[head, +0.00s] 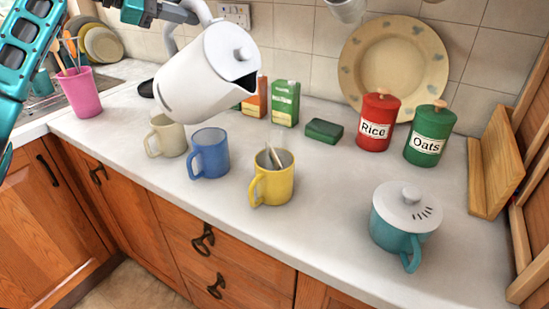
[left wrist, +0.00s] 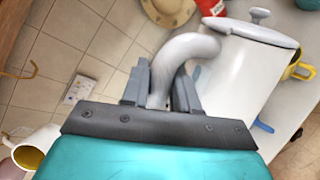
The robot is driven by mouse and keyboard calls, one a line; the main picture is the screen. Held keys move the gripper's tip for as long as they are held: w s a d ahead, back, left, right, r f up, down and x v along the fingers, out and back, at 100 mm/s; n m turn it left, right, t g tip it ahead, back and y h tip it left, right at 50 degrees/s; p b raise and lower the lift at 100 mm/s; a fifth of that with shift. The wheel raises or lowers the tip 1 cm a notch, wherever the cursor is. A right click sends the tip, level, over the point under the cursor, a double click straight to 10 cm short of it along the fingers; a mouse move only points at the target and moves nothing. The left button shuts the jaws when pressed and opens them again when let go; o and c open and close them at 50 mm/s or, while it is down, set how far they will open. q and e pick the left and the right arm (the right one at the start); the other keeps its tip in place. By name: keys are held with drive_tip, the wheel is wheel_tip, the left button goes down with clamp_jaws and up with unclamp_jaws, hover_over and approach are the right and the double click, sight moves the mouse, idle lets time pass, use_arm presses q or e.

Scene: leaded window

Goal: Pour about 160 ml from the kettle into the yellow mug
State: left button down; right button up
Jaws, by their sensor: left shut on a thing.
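The white kettle (head: 208,75) is held in the air above the counter, tilted with its dark spout opening down to the right. My left gripper (left wrist: 160,88) is shut on the kettle's handle (left wrist: 185,50); in the head view it is partly cut off at the top edge. The yellow mug (head: 272,184) stands upright on the counter, below and slightly right of the spout, apart from the kettle. A thin pale stick or spoon leans inside it. I cannot tell its liquid level or make out a clear stream. My right gripper is not in view.
A blue mug (head: 209,156) and a cream mug (head: 166,136) stand left of the yellow mug. A lidded teal mug (head: 400,225) is at the right. Behind are a green sponge (head: 324,131), cartons (head: 285,103), a rice jar (head: 377,122) and an oats jar (head: 429,135).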

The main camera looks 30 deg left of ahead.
use_arm(q)
drive_tip(key=shift+a+r, duration=0.15)
drive_tip(key=shift+r, duration=0.1)
idle(0.4)
drive_tip(key=shift+w+a+f+n+h, duration=0.1)
drive_tip(key=shift+a+n+h, duration=0.3)
drive_tip(key=shift+a+n, duration=0.15)
drive_tip(key=a+n, duration=0.1)
drive_tip(key=a+f+n+h, duration=0.1)
drive_tip(key=a, duration=0.1)
drive_tip(key=w+a+f+n+h, duration=0.1)
drive_tip(key=shift+a+f+t, duration=0.1)
drive_tip(key=shift+a+t, duration=0.3)
drive_tip(key=shift+w+a+f+n+h+p, duration=0.15)
drive_tip(key=shift+a+n+h+p, duration=0.3)
drive_tip(key=shift+a, duration=0.25)
wheel_tip(320, 180, down, 6)
drive_tip(key=a+n+t+h+b, duration=0.1)
drive_tip(key=n+b, duration=0.2)
drive_tip(key=b, duration=0.1)
drive_tip(key=shift+w+a+h, duration=0.3)
drive_tip(key=shift+a+h, duration=0.05)
drive_tip(key=shift+a, duration=0.05)
drive_tip(key=shift+s, duration=0.1)
